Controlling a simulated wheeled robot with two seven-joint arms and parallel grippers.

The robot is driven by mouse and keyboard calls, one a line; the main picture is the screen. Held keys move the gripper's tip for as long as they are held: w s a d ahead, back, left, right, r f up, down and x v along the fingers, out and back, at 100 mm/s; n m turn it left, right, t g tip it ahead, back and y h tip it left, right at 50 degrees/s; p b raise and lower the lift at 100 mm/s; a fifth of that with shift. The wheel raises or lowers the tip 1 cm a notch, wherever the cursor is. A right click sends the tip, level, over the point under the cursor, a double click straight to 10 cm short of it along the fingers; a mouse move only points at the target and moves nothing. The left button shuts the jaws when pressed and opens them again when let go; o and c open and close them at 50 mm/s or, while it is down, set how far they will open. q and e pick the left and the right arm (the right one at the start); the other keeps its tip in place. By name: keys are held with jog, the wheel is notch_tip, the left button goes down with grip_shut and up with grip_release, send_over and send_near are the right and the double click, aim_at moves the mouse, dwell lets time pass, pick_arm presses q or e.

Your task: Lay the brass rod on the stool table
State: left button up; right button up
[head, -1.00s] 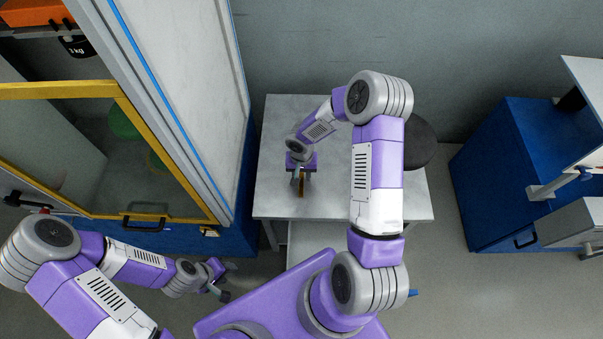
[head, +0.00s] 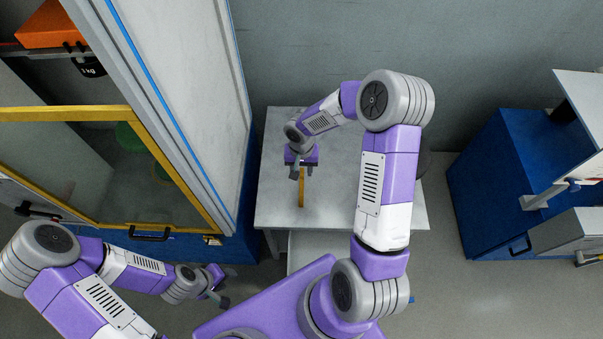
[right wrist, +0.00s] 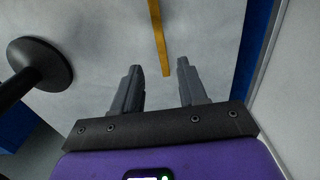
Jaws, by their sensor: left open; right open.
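The brass rod (head: 302,194) lies on the pale grey top of the stool table (head: 342,198). In the right wrist view the rod (right wrist: 158,38) reaches from the top edge to a point just beyond and between the fingertips. My right gripper (head: 302,172) is over the table at the rod's far end, its fingers apart and empty; these also show in the right wrist view (right wrist: 157,68). The rod looks free of both fingers. My left gripper (head: 223,287) is open and empty, low at the left over the floor, away from the table.
A blue cabinet with a yellow-framed front (head: 120,110) stands close to the table's left. A blue bench (head: 500,180) stands at the right, with floor between.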

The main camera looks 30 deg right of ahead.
pick_arm(q)
jog(key=shift+r, duration=0.15)
pick_arm(e)
jog(key=s+a+f+n+y, duration=0.3)
jog(key=s+a+f, duration=0.8)
jog(key=s+a, duration=0.4)
jog(key=shift+s+a+f+n+t+y, duration=0.3)
jog(key=shift+a+f+n+y, duration=0.1)
jog(key=shift+a+y, duration=0.15)
pick_arm(q)
jog(key=shift+r, duration=0.1)
pick_arm(e)
jog(key=shift+r, duration=0.15)
pick_arm(q)
jog(key=shift+r+p, duration=0.55)
jog(key=shift+p, duration=0.15)
pick_arm(e)
jog(key=shift+r, duration=0.55)
